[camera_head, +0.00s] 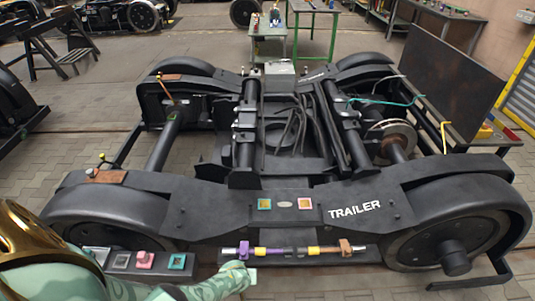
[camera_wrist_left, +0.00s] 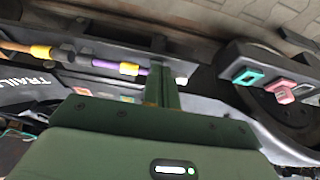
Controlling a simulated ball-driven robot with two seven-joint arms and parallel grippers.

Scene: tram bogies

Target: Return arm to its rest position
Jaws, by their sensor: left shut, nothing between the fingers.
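My left arm comes in at the lower left of the head view. Its pale green gripper (camera_head: 236,272) is just in front of the bogie's near side, close to the purple end of a banded bar (camera_head: 285,251). In the left wrist view the gripper (camera_wrist_left: 160,75) points towards the bogie with its fingers together and nothing between them. The bar (camera_wrist_left: 107,65) with yellow and purple bands shows there beyond the fingers, apart or touching I cannot tell. My right gripper is in neither view.
The black trailer bogie (camera_head: 300,186) fills the middle. A dark tray (camera_head: 110,271) with pink and teal pieces lies at the lower left, near my arm. A green table (camera_head: 322,7) and a grey cart (camera_head: 266,31) stand behind.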

